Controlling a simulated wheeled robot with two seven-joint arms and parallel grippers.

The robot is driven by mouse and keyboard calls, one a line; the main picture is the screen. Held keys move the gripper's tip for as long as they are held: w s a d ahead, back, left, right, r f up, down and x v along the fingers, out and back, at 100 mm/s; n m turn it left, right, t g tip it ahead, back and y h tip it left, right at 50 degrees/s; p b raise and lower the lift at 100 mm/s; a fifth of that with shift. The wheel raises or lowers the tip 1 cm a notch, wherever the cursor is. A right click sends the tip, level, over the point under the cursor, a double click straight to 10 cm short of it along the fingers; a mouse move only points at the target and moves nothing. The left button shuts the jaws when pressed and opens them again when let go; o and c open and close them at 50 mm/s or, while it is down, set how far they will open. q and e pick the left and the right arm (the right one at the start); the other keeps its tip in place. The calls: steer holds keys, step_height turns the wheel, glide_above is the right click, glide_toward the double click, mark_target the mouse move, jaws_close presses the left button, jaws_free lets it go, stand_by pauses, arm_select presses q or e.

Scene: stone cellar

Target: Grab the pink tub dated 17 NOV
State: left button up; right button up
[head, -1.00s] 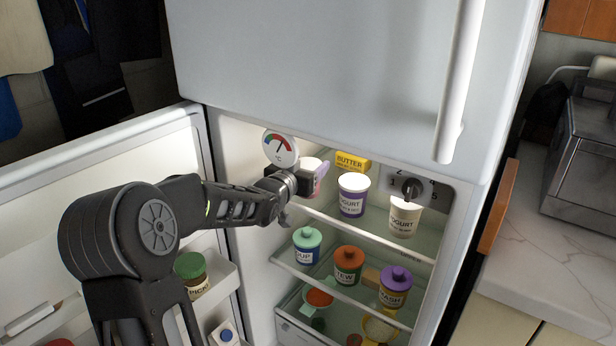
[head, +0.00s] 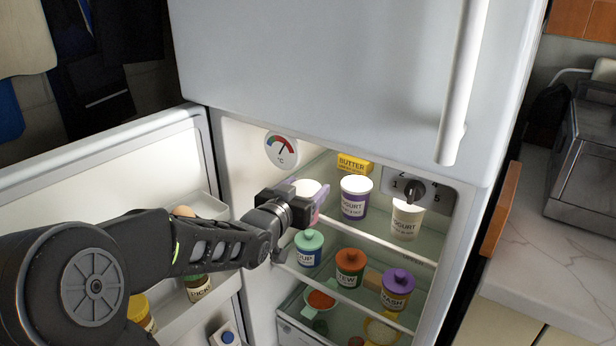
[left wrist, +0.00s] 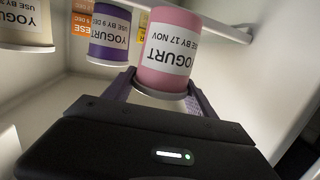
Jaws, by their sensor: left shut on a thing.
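The pink yogurt tub (left wrist: 172,30) fills the middle of the left wrist view, upside down in that picture, and its label reads USE BY 17 NOV. My left gripper (left wrist: 155,88) is shut on it, with a purple finger on each side. In the head view the left gripper (head: 311,203) reaches into the upper part of the fridge, and the tub's pale top (head: 306,187) shows just behind it. Most of the tub is hidden there by the gripper. My right gripper is not in view.
Lidded tubs, green (head: 309,247), orange (head: 349,266) and purple (head: 396,288), stand below. The open fridge door (head: 110,170) is at left.

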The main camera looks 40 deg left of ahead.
arm_select(q)
steer(key=s+d, duration=0.3)
steer(key=s, duration=0.3)
steer(key=shift+d, duration=0.35)
